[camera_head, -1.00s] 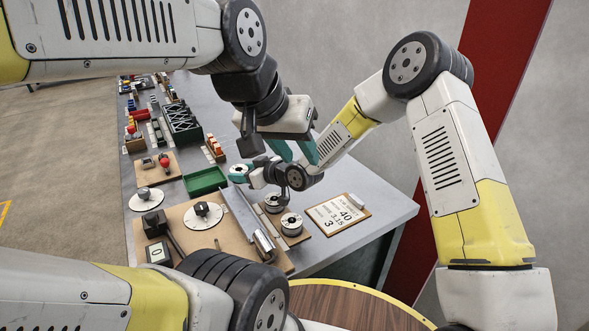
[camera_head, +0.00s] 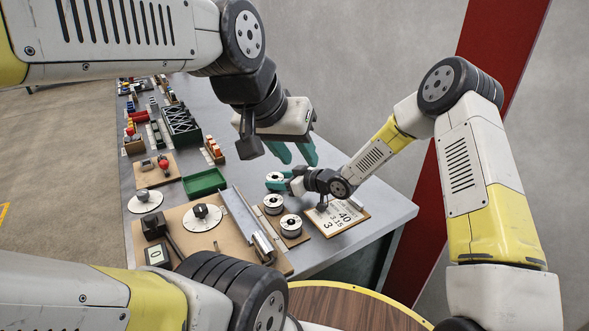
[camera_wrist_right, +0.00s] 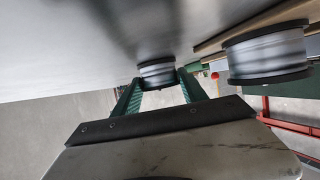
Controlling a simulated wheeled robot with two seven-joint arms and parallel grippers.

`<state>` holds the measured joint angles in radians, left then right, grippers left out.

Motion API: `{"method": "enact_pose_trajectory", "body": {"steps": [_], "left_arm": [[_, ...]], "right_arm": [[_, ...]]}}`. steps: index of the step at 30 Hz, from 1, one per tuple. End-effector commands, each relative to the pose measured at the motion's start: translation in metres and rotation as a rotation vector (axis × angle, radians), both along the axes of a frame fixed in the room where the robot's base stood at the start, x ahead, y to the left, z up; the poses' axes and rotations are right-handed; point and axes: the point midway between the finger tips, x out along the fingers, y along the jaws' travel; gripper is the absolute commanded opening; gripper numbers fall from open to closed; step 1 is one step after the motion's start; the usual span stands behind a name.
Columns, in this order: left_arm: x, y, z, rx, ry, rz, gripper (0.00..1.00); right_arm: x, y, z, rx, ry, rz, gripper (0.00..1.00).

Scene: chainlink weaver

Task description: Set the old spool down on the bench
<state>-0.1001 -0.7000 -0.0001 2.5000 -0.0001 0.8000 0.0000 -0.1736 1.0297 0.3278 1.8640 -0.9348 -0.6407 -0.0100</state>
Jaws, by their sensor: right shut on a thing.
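The old spool, white with dark rims (camera_head: 274,178), is at the right end of the bench (camera_head: 235,160), behind the two other spools. My right gripper (camera_head: 284,182) is shut on it with teal fingers. In the right wrist view the spool (camera_wrist_right: 157,73) sits between the green fingertips (camera_wrist_right: 158,82), close to the grey bench surface; I cannot tell if it touches. My left gripper (camera_head: 294,153) hangs above the bench with its teal fingers apart and empty.
Two spools (camera_head: 273,203) (camera_head: 291,225) stand on a wooden board near the held one; one shows large in the wrist view (camera_wrist_right: 268,54). A number card (camera_head: 338,216) lies at the right, partly under my right arm. A green tray (camera_head: 204,182) lies left.

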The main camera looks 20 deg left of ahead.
Motion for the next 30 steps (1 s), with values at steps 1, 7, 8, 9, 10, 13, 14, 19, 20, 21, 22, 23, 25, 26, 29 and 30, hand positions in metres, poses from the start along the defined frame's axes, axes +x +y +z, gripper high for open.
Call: {"method": "enact_pose_trajectory", "body": {"steps": [1, 7, 8, 9, 10, 13, 14, 19, 20, 21, 22, 23, 25, 26, 29, 30], "left_arm": [[0.000, 0.000, 0.000, 0.000, 0.000, 0.000, 0.36], [0.000, 0.000, 0.000, 0.000, 0.000, 0.000, 0.36], [0.000, 0.000, 0.000, 0.000, 0.000, 0.000, 0.36], [0.000, 0.000, 0.000, 0.000, 0.000, 0.000, 0.36], [0.000, 0.000, 0.000, 0.000, 0.000, 0.000, 0.36], [0.000, 0.000, 0.000, 0.000, 0.000, 0.000, 0.36], [0.000, 0.000, 0.000, 0.000, 0.000, 0.000, 0.36], [0.000, 0.000, 0.000, 0.000, 0.000, 0.000, 0.36], [0.000, 0.000, 0.000, 0.000, 0.000, 0.000, 0.36], [0.000, 0.000, 0.000, 0.000, 0.000, 0.000, 0.36], [0.000, 0.000, 0.000, 0.000, 0.000, 0.000, 0.36], [0.000, 0.000, 0.000, 0.000, 0.000, 0.000, 0.36], [0.000, 0.000, 0.000, 0.000, 0.000, 0.000, 0.36], [0.000, 0.000, 0.000, 0.000, 0.000, 0.000, 0.36], [0.000, 0.000, 0.000, 0.000, 0.000, 0.000, 0.36], [0.000, 0.000, 0.000, 0.000, 0.000, 0.000, 0.36]], "right_arm": [[0.000, 0.001, 0.002, 0.003, -0.002, 0.000, 0.00], [0.000, 0.001, 0.000, 0.003, -0.001, 0.000, 0.00], [0.000, 0.000, -0.002, 0.001, 0.001, 0.000, 0.52], [0.000, 0.000, -0.001, 0.001, 0.000, 0.000, 0.60], [0.000, 0.000, -0.001, 0.001, 0.000, 0.000, 0.66], [0.000, 0.000, -0.001, 0.001, 0.000, 0.000, 0.72], [0.000, 0.000, -0.001, 0.001, 0.000, 0.000, 0.72], [0.000, 0.000, -0.001, 0.000, 0.000, 0.000, 0.72], [0.000, 0.000, -0.001, 0.001, 0.000, 0.000, 0.72], [0.000, 0.000, 0.000, 0.001, 0.000, 0.000, 0.72], [0.000, 0.000, 0.002, 0.001, -0.001, 0.000, 0.72], [-0.001, -0.002, 0.003, 0.000, 0.000, -0.001, 0.72], [-0.002, -0.010, 0.006, 0.000, -0.001, -0.002, 0.72], [-0.004, -0.014, 0.007, 0.000, 0.000, -0.002, 0.72], [-0.010, -0.032, 0.015, 0.000, 0.001, -0.004, 0.72], [-0.012, -0.040, 0.019, 0.001, -0.001, -0.003, 0.72]]}}
